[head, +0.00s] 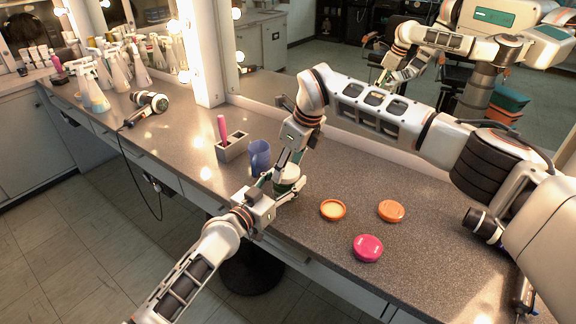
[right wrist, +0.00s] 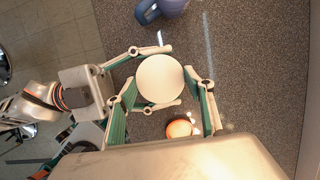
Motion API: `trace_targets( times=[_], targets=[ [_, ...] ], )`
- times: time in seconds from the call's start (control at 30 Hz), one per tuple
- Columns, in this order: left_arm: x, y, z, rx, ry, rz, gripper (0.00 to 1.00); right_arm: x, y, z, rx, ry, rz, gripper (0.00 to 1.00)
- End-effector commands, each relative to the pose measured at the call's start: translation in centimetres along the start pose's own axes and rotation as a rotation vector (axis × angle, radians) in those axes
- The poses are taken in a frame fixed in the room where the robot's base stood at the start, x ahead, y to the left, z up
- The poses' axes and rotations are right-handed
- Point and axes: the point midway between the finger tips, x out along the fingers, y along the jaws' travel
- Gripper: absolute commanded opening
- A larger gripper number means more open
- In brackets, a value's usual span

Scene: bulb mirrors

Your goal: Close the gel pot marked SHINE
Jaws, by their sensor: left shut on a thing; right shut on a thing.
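A pale round pot (head: 287,174) stands near the middle of the counter, mostly hidden by my grippers; no marking on it can be read. My left gripper (head: 284,192) is shut around its lower part from the front. My right gripper (head: 286,166) reaches down from above and is shut on its white round top. In the right wrist view, this plain white lid (right wrist: 160,78) sits between the fingers of my right gripper (right wrist: 162,88), with left gripper fingers beside it. Whether the lid is seated flush cannot be told.
A lighter-centred orange disc (head: 332,209), an orange lid (head: 391,210) and a pink lid (head: 368,248) lie to the right. A blue cup (head: 259,156) and a grey holder (head: 232,147) stand close behind left. A hair dryer (head: 150,102) and spray bottles (head: 93,92) are farther left.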

Motion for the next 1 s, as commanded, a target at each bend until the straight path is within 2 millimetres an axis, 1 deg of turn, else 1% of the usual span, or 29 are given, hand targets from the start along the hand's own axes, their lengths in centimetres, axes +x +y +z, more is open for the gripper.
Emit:
trace_targets(
  times=[0.43,0.47,0.57,0.67,0.93,1.0],
  targets=[
    [0.01,0.03,-0.05,0.000,0.001,0.000,0.14,0.95,0.02,-0.35,0.000,0.002,0.000,0.41],
    [0.01,0.04,-0.05,0.000,0.001,0.000,0.00,0.97,0.02,-0.36,0.000,0.002,0.000,0.41],
    [0.01,0.04,-0.06,0.000,0.001,0.000,0.00,0.94,0.05,-0.34,0.014,0.003,-0.004,0.41],
    [0.01,0.04,-0.06,0.000,0.001,0.000,0.00,0.91,0.09,-0.32,0.078,0.006,-0.026,0.42],
    [0.00,-0.05,-0.05,0.000,0.001,-0.001,0.00,0.88,0.30,-0.24,0.405,0.005,-0.130,0.46],
    [0.00,-0.06,-0.05,0.000,0.001,-0.001,0.00,0.89,0.20,-0.30,0.398,0.005,-0.125,0.46]
  ],
)
